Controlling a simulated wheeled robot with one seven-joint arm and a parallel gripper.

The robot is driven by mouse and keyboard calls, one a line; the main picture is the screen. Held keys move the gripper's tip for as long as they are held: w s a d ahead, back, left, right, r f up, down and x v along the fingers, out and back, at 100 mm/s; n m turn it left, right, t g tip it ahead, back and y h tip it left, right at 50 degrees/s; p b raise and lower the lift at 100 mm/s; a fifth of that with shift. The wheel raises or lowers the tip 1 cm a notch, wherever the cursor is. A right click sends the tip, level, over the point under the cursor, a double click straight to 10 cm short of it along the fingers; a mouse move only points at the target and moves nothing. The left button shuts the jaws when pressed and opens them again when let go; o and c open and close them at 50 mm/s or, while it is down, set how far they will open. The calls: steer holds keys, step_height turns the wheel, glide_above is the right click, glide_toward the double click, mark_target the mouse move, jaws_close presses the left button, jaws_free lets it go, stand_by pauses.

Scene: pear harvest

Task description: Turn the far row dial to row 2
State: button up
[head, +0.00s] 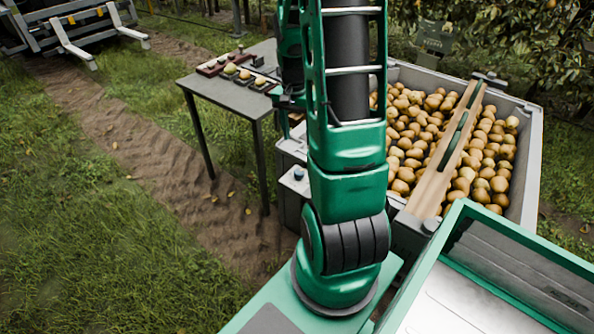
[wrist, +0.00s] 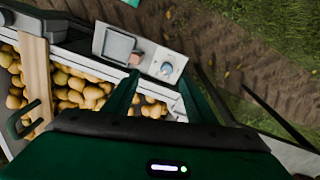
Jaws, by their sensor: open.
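In the wrist view, a pale control panel holds a round dial (wrist: 167,68) with a blue centre, a grey square and a pinkish knob. Its markings are too small to read. My gripper (wrist: 157,80) is open and empty, its green fingers spread on either side below the dial and apart from it. I cannot tell for sure whether this is the same dial or which is the far row dial. My gripper is hidden behind my arm there.
A grey bin (head: 530,150) full of pears stands at right, with a wooden board (head: 430,190) across it. A dark table (head: 235,98) with trays of fruit stands at the back left. My arm blocks the middle of the head view. Grass and a dirt track lie open at left.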

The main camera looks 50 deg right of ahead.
mark_target(298, 171)
steer(key=w+d+f+m, duration=0.1)
steer(key=f, duration=0.6)
steer(key=w+d+f+m, duration=0.1)
steer(key=d+f, duration=0.1)
steer(key=f, duration=0.5)
steer(key=w+d+f+m, duration=0.1)
steer(key=d+f, duration=0.1)
steer(key=f, duration=0.5)
steer(key=shift+w+f+y, duration=0.2)
steer(key=shift+f+y, duration=0.1)
steer(key=shift+f, duration=0.1)
steer(key=c, duration=1)
steer(key=shift+c, duration=0.2)
steer(key=n, duration=0.5)
steer(key=shift+w+n, duration=0.1)
steer(key=shift+n, duration=0.3)
steer(key=n, duration=0.5)
steer(key=shift+n, duration=0.3)
